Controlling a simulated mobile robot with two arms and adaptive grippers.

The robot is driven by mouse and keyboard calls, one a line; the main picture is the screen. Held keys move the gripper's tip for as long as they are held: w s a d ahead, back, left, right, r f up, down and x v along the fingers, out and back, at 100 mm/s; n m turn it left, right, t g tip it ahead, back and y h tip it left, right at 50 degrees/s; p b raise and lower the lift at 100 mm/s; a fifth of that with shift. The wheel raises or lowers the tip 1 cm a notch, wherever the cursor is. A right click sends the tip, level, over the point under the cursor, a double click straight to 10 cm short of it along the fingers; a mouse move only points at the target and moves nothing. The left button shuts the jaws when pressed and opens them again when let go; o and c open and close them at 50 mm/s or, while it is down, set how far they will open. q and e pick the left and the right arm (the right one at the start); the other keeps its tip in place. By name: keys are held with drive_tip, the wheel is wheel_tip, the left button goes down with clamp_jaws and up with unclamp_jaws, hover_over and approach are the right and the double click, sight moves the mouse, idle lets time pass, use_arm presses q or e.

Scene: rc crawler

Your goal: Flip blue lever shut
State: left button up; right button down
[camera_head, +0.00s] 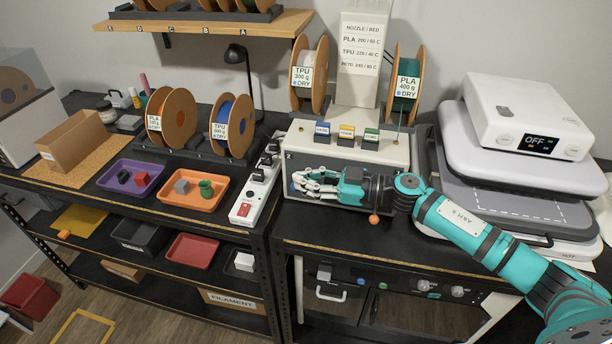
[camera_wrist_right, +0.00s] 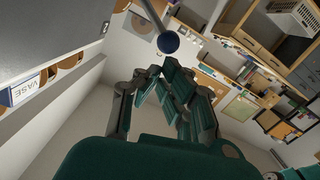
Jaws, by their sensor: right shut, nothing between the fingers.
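The grey box (camera_head: 330,158) on the bench carries blue, yellow and green labelled blocks on top. The blue lever is a metal rod with a dark blue ball (camera_wrist_right: 168,42), seen just beyond my fingertips in the right wrist view. In the head view a small blue spot at the box's left front, by the fingers, looks like this ball (camera_head: 292,187). My right gripper (camera_head: 302,182) reaches leftward along the box front. Its fingers (camera_wrist_right: 160,72) are shut and empty. I cannot tell whether they touch the ball. My left gripper is not in view.
An orange ball (camera_head: 374,219) shows below my right wrist. A white power strip (camera_head: 256,190) with black plugs stands left of the box. Purple (camera_head: 130,177) and orange (camera_head: 190,190) trays lie further left.

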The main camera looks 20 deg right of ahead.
drive_tip(key=shift+s+a+f, duration=0.1)
drive_tip(key=shift+s+f, duration=0.05)
drive_tip(key=shift+f, duration=0.1)
